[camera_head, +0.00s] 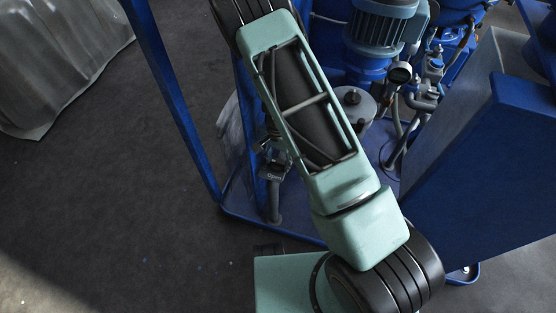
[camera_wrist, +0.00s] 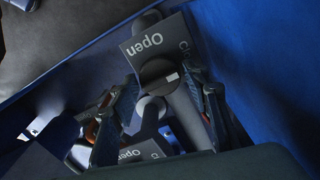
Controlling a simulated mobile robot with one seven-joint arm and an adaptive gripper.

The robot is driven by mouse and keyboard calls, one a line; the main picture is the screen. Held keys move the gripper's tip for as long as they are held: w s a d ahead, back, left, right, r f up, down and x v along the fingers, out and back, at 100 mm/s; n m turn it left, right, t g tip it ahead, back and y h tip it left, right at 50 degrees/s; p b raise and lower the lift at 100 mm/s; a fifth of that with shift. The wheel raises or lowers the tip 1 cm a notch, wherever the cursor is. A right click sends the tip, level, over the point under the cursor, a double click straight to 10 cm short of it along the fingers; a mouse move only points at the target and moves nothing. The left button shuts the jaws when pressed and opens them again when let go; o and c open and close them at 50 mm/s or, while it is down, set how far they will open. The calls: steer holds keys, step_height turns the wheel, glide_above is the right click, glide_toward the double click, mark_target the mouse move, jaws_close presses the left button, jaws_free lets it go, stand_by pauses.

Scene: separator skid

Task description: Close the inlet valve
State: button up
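In the wrist view, a valve with a dark round knob (camera_wrist: 159,76) sits on a grey plate (camera_wrist: 146,44) marked "Open", with a second word starting "Cl" partly hidden at right. The knob carries a small white mark on its right side. My gripper (camera_wrist: 163,82) is open, one finger to the left of the knob and one to the right; I cannot tell whether either touches it. A second plate marked "Open" (camera_wrist: 129,154) shows lower down, partly hidden. In the head view, a small plate marked "Open" (camera_head: 273,172) tops a grey pipe; my arm hides my gripper there.
A blue skid frame post (camera_head: 172,95) and tray edge (camera_head: 275,232) stand close by the valves. A motor (camera_head: 385,25), gauge (camera_head: 400,73) and pipes are behind my arm. A large blue panel (camera_head: 490,165) fills the right.

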mark_target(278, 162)
steer(key=shift+o, duration=0.9)
step_height(278, 162, up, 12)
steer(key=shift+r, duration=0.1)
stand_by(0.3)
